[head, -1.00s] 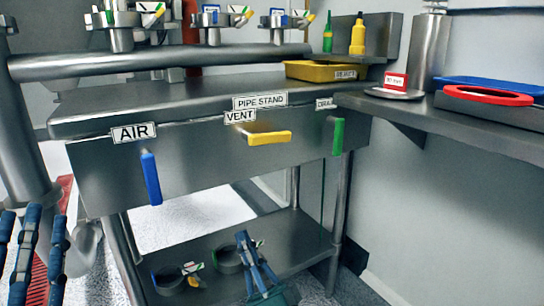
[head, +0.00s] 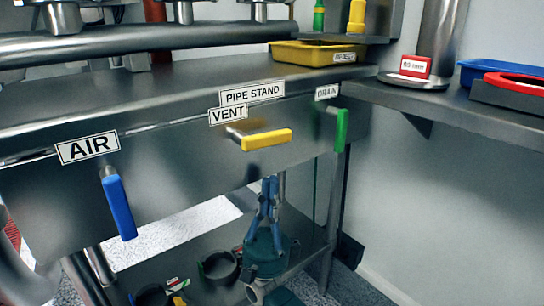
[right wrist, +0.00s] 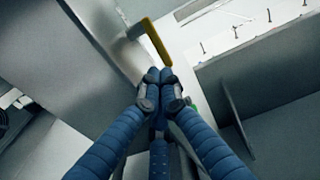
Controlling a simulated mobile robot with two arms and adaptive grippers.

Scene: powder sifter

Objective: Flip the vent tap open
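The vent tap has a yellow lever (head: 266,140) that points sideways to the right on the front panel, under the VENT label (head: 228,114). My right gripper (head: 269,180) points up just below the yellow lever, apart from it in the head view. In the right wrist view the yellow lever (right wrist: 156,42) lies just beyond my fingertips (right wrist: 160,74), with a small gap between. The right fingertips are together and hold nothing that I can see. My left gripper is not in view.
The blue AIR lever (head: 119,207) hangs down at the left, and the green DRAIN lever (head: 341,130) hangs down at the right. A yellow reject tray (head: 300,54) sits on the bench above. A lower shelf (head: 205,255) holds dark rings. A side shelf (head: 475,115) juts out at right.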

